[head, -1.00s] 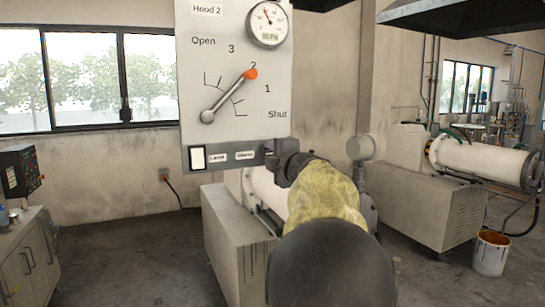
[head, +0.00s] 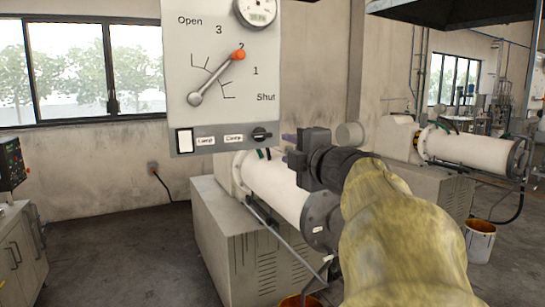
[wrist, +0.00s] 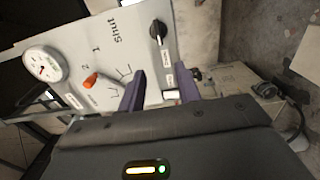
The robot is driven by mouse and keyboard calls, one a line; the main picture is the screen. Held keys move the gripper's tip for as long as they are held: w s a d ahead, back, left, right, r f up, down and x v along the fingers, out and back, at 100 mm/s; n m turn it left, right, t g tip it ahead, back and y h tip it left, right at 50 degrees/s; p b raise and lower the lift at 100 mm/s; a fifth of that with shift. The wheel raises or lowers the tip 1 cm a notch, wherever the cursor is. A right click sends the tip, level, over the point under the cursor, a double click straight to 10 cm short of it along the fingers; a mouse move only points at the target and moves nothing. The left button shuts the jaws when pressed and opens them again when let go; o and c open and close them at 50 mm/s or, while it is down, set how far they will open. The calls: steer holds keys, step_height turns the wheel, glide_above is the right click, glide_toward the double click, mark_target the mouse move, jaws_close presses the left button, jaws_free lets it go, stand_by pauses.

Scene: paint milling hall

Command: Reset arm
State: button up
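My gripper (head: 290,146) is right of the lower edge of the hood control panel (head: 180,100), apart from it in the picture. In the wrist view its two purple fingers (wrist: 161,75) are spread with nothing between them. The panel carries a lever with an orange tip (head: 238,55), which points at 2 on a scale from Shut to Open. A black rotary knob (head: 260,135) sits at the panel's lower right; it also shows in the wrist view (wrist: 158,29). A round gauge (head: 256,8) is at the panel's top, partly cut off in the head view.
A white horizontal mill (head: 275,190) on a grey base stands below and behind my gripper. A second mill (head: 465,148) stands at the right, with a stained bucket (head: 480,240) near it. A grey cabinet (head: 20,255) is at the left. Bare floor (head: 120,260) lies between.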

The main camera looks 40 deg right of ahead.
steer(key=shift+v, duration=1.15)
steer(key=w+a+f+m+g, duration=0.2)
steer(key=w+a+f+m, duration=0.2)
steer(key=f, duration=0.4)
steer(key=w+a+f+m+g, duration=0.2)
steer(key=w+a+f+m, duration=0.1)
steer(key=f, duration=0.6)
steer(key=w+a+f+m+g, duration=0.2)
steer(key=w+a+f+m, duration=0.2)
steer(key=f, duration=0.4)
steer(key=s+a+f+m+g+y, duration=0.2)
steer(key=s+a+f+g, duration=0.2)
steer(key=s+a+f, duration=0.3)
steer(key=s+a+f+m+g+y, duration=0.2)
steer(key=s+a+f+g, duration=0.3)
steer(key=a+f, duration=0.5)
step_height(320, 180, down, 3)
steer(key=shift+s, duration=1.05)
